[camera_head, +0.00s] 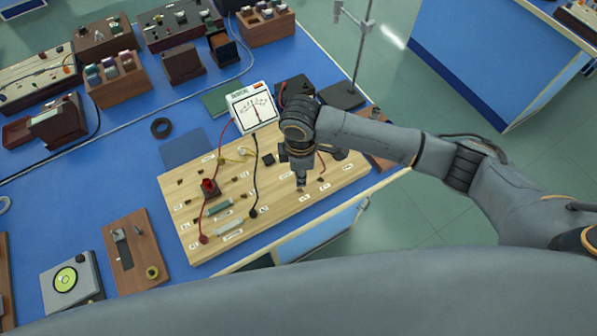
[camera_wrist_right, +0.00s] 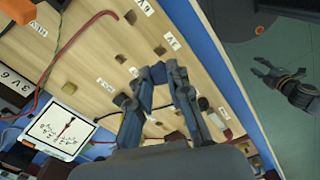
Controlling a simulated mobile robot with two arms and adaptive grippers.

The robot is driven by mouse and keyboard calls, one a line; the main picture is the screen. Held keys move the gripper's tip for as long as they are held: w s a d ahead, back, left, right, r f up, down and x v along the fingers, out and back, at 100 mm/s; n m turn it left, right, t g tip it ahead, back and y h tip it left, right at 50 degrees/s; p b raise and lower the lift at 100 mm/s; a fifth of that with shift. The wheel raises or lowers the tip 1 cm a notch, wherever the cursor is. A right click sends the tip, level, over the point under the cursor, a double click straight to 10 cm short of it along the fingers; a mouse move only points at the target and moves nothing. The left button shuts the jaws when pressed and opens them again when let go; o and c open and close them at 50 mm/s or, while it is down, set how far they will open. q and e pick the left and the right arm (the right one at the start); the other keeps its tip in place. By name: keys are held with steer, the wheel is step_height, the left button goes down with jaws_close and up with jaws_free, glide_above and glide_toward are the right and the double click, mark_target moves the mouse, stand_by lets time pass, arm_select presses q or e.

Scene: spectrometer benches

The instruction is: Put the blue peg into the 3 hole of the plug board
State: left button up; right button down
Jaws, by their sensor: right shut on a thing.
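The wooden plug board (camera_head: 268,208) lies on the blue bench, with several small dark holes and white labels too small to read surely. My right gripper (camera_head: 301,184) is over the board's right part, close above its surface. In the right wrist view my right gripper (camera_wrist_right: 167,72) has its fingertips close together over the board (camera_wrist_right: 100,55), near a hole and a label. My left gripper (camera_wrist_right: 278,76) shows in the right wrist view over the floor, fingers apart and empty.
A white meter (camera_head: 251,106) stands behind the board. Red and black leads (camera_head: 253,175) cross the board, with a red-topped part (camera_head: 209,187) on it. A stand (camera_head: 345,95) is behind my right arm. Wooden blocks (camera_head: 116,78) fill the back left.

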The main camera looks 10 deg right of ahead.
steer(key=shift+f+b, duration=2.05)
steer(key=shift+b, duration=0.2)
steer(key=shift+f+b, duration=0.3)
steer(key=shift+f, duration=0.65)
steer(key=c, duration=1.2)
jaws_free()
steer(key=shift+r, duration=0.15)
step_height(320, 180, up, 12)
steer(key=shift+f, duration=0.15)
